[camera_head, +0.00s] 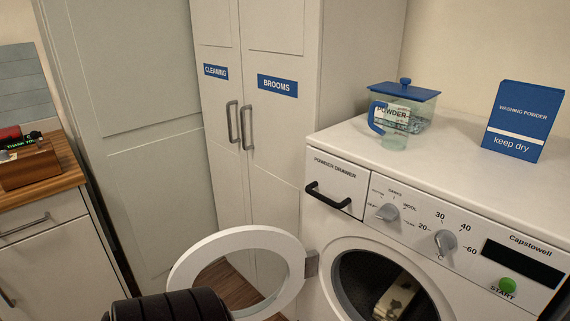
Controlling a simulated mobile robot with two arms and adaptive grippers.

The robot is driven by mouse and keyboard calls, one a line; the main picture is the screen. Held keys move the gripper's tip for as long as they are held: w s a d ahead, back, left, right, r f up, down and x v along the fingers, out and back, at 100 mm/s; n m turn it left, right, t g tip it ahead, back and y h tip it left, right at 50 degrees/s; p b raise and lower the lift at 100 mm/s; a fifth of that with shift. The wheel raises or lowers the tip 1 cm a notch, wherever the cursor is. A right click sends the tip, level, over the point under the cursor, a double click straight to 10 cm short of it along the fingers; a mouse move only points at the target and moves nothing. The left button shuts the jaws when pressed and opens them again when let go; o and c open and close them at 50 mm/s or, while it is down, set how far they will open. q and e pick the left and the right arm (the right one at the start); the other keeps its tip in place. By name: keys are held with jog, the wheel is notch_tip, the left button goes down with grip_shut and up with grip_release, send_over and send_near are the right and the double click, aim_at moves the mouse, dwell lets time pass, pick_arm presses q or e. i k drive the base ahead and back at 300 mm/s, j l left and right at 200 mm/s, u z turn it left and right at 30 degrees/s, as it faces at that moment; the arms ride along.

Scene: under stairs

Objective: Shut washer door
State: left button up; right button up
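The white washer (335,232) stands at the right. Its round door (190,268) is open, swung out to the left on a grey hinge (311,264) at the left side of the opening. The floor shows through the door's ring. The drum opening (352,275) is uncovered, with a pale patterned item (397,298), perhaps cloth, inside. A black ribbed part of me covers the lower left of the door's rim; I cannot tell whether it touches. No fingertips of either gripper show.
A tall cabinet (285,130) labelled CLEANING and BROOMS stands behind the door. On the washer top are a blue-lidded container (420,108), a cup (396,140) and a blue washing powder box (522,120). A wooden-topped counter (60,185) is at the left.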

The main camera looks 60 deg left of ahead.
aim_at(302, 265)
jog(key=k+j+z, duration=0.1)
jog(key=j, duration=0.35)
jog(key=k+j+z, duration=0.1)
jog(key=k+j, duration=0.25)
jog(key=k+j+z, duration=0.15)
jog(key=j, duration=0.4)
jog(key=k+j+z, duration=0.1)
jog(key=k+j, duration=0.25)
jog(key=j+z, duration=0.15)
jog(key=j, duration=0.35)
jog(key=k+j+z, duration=0.1)
jog(key=j, duration=0.35)
jog(key=k+j+z, duration=0.15)
jog(key=j, duration=0.35)
jog(key=j+z, duration=0.1)
jog(key=j, duration=0.35)
